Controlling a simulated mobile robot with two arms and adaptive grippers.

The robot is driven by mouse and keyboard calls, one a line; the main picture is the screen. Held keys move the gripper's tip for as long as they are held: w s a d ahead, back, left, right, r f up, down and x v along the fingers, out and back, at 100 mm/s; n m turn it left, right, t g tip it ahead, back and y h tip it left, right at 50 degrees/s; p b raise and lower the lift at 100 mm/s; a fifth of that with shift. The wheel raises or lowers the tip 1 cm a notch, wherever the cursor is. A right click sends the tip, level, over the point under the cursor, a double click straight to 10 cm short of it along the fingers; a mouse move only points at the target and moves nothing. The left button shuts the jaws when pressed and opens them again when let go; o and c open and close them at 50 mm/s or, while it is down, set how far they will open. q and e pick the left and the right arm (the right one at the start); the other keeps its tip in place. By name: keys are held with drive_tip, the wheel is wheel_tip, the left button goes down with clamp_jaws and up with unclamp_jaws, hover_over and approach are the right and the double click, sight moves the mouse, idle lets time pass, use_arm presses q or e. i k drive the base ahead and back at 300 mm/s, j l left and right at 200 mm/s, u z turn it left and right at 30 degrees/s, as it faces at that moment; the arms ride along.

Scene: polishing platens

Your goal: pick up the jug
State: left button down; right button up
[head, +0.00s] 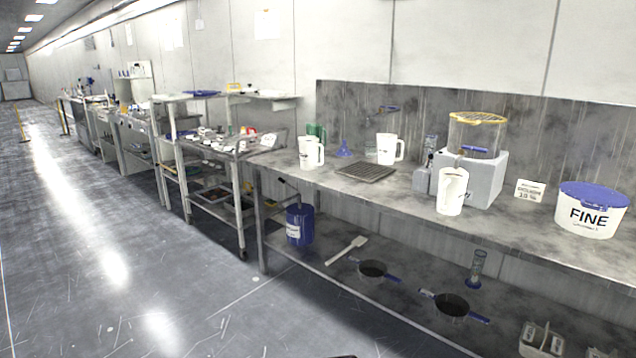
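Three white jugs stand upright on the long grey bench. One jug (451,192) is nearest, in front of the grey machine. A second jug (386,149) stands farther back, with its handle to the right. A third jug (309,153) is at the bench's left end. A green jug (322,131) stands just behind the third one and is partly hidden by it. I cannot tell which jug the task names.
The bench (420,208) also bears a dark grid mat (366,172), a grey machine with a clear drum (482,170) and a FINE tub (590,212). Pans and a blue canister (299,226) are below. Steel carts (215,160) stand left; the floor (120,270) is open.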

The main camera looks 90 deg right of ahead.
sight(453, 183)
drive_tip(key=z, duration=3.55)
drive_tip(key=i+l, duration=0.65)
drive_tip(key=l, duration=0.25)
drive_tip(key=i+l+u, duration=0.1)
drive_tip(key=i+l, duration=0.55)
drive_tip(key=l, duration=0.3)
drive_tip(key=i+l, duration=0.35)
drive_tip(key=l, duration=0.15)
